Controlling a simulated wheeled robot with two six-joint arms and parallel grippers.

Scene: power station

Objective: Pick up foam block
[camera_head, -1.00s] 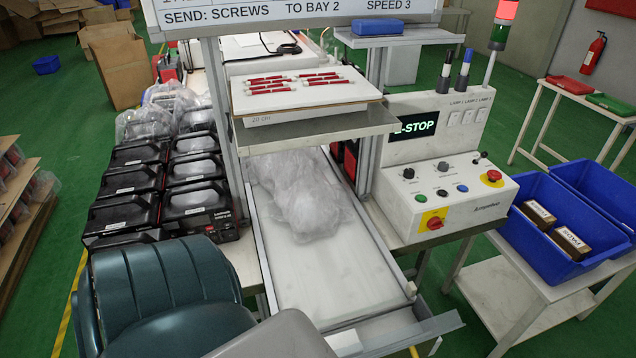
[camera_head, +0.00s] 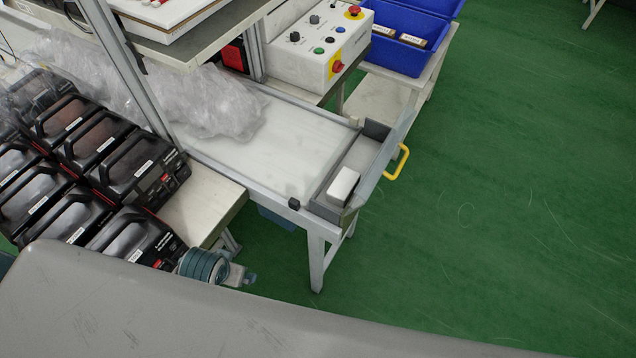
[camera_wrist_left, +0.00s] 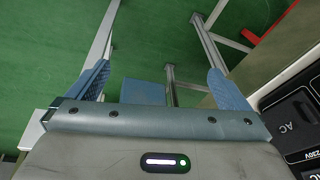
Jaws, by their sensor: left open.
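A small white block (camera_head: 343,186), which looks like the foam block, lies in the grey end tray (camera_head: 362,157) of the conveyor in the head view. My left gripper (camera_head: 243,276) shows partly beyond my grey arm, at the lower left of the tray and well apart from the block. In the left wrist view my left gripper (camera_wrist_left: 158,68) is open, with its blue pads wide apart and nothing between them. The block does not show in the wrist view. My right gripper is not in view.
Clear plastic wrap (camera_head: 215,100) lies on the white conveyor (camera_head: 285,145). Black cases (camera_head: 110,150) stand in rows at left. A yellow handle (camera_head: 398,163) sticks out beyond the tray. A conveyor leg (camera_head: 317,262) stands near my gripper. Green floor at right is clear.

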